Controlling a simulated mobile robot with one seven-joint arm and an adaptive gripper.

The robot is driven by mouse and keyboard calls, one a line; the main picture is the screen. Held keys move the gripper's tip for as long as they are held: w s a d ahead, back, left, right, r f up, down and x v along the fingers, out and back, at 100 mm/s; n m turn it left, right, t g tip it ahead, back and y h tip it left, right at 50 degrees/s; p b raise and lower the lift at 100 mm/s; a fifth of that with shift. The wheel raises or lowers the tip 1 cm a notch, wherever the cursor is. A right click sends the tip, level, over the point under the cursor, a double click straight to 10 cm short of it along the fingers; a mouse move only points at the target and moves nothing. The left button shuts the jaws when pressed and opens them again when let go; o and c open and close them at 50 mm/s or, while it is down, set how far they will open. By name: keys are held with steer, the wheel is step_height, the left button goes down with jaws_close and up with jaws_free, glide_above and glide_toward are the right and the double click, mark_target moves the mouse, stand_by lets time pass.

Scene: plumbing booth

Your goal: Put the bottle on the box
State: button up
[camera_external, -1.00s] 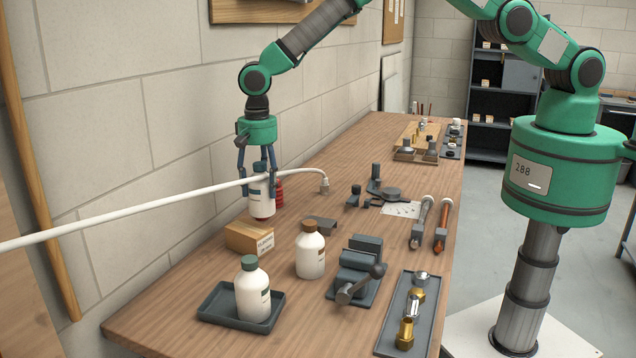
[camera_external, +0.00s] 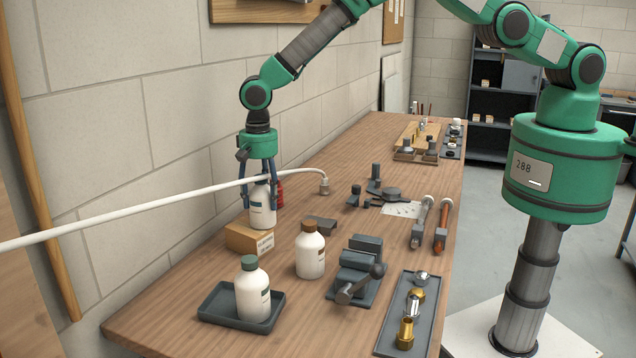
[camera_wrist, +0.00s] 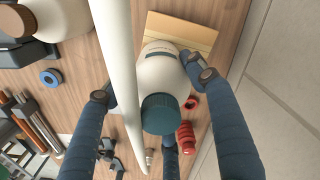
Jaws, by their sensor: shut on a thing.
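A white bottle (camera_external: 263,217) with a dark label is held upright in my gripper (camera_external: 262,203). Its teal cap (camera_wrist: 161,114) faces the camera in the wrist view, with my blue fingers around the body. In the wrist view the box (camera_wrist: 182,32) shows partly behind the bottle.
A white pipe (camera_external: 130,222) crosses in front of the bottle and fingers. A brown-capped bottle (camera_external: 310,255), a green-capped bottle (camera_external: 252,296) on a dark tray (camera_external: 212,308) and a vise (camera_external: 358,272) stand nearer the front. A red ribbed part (camera_wrist: 186,138) lies close to the held bottle.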

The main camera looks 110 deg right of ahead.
steer(key=o, duration=1.6)
steer(key=shift+f, duration=0.1)
steer(key=shift+c, duration=0.2)
steer(key=shift+r+b, duration=1.1)
steer(key=shift+r, duration=5.05)
steer(key=shift+r, duration=0.1)
